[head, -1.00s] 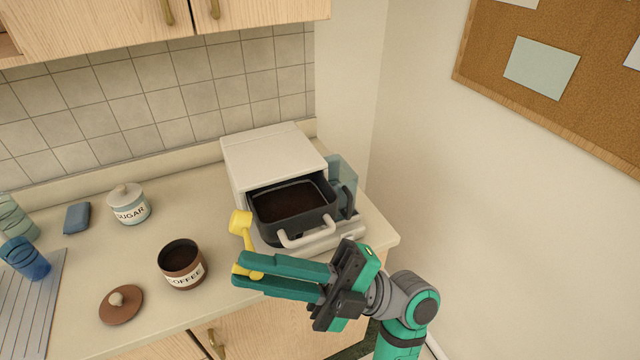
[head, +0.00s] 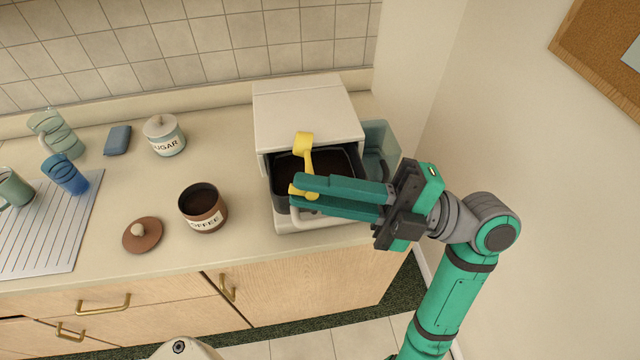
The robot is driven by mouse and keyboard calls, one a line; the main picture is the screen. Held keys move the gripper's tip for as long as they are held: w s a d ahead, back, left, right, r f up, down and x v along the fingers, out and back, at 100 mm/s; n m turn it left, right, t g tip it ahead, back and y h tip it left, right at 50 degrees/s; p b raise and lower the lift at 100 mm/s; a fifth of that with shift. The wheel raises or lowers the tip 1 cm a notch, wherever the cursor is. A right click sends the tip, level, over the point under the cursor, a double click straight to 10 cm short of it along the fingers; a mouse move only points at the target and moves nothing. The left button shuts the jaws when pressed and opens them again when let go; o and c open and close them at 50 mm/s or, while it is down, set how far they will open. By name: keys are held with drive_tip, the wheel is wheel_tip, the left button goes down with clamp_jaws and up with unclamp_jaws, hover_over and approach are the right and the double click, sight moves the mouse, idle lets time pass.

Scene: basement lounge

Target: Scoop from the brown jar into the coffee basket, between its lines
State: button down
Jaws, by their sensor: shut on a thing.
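The brown jar (head: 203,220), labelled COFFEE, stands open on the counter with dark grounds inside. Its brown lid (head: 143,235) lies beside it. The coffee basket (head: 283,191) is pulled out from the white coffee machine (head: 307,112) and holds dark grounds; my gripper hides part of it and its lines cannot be made out. My gripper (head: 298,191) is shut on the yellow scoop (head: 304,143) by its handle. The scoop's bowl points up and back, in front of the machine's face above the basket. Whether the bowl holds anything cannot be seen.
A sugar jar (head: 164,137), a blue sponge (head: 117,140), glasses and a mug (head: 13,190) stand at the left by a striped mat (head: 45,240). A clear carafe or tank (head: 380,145) is at the machine's right. Wall closes the right side.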

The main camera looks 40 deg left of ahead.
drive_tip(key=t+h, duration=0.1)
drive_tip(key=h, duration=0.1)
drive_tip(key=n+t+h, duration=0.1)
drive_tip(key=h, duration=0.1)
drive_tip(key=n+h, duration=0.1)
drive_tip(key=h, duration=0.1)
drive_tip(key=shift+a+r+t, duration=0.15)
drive_tip(key=shift+a+t, duration=0.15)
drive_tip(key=shift+t, duration=0.1)
drive_tip(key=shift+s+a+r+n+t+h, duration=0.15)
drive_tip(key=shift+n+t+h, duration=0.3)
drive_tip(key=shift+t+h, duration=0.75)
drive_tip(key=shift+s+a+n+t+h, duration=0.15)
drive_tip(key=shift+n+t+h, duration=0.5)
drive_tip(key=shift+h, duration=0.95)
drive_tip(key=t+h, duration=0.1)
drive_tip(key=r+t+h, duration=0.2)
drive_tip(key=shift+s+a+r, duration=0.15)
drive_tip(key=shift+s+a, duration=0.15)
drive_tip(key=shift+a, duration=0.05)
drive_tip(key=shift+s+a+r+t+h, duration=0.1)
drive_tip(key=shift+s+r+t+h, duration=0.1)
drive_tip(key=shift+r+t+h, duration=0.8)
drive_tip(key=shift+f+t, duration=0.15)
drive_tip(key=shift+t, duration=0.1)
